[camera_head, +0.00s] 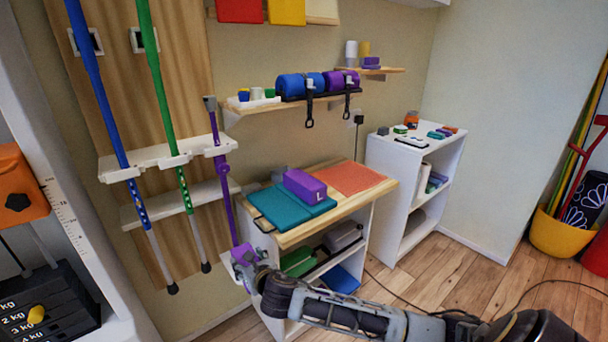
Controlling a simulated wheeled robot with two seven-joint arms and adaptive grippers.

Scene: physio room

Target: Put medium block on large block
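A purple block marked "L" (304,186), which looks like the large block, lies on a teal folded pad (268,208) on the wooden-topped cabinet. A green block (297,262) and a grey block (343,236) lie on the shelf below the top; I cannot tell whether either is the medium block. My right arm comes in from the lower right. My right gripper (246,264) is at the cabinet's left front, by the lower end of a purple cane, below the tabletop. My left gripper is out of view.
An orange mat (349,178) covers the right of the wooden top (378,189). The purple cane (222,180) hangs in a white wall rack (165,155) close to my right gripper. A wall shelf (270,108) with rolls and hanging straps is above. A white shelf unit (400,160) stands right.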

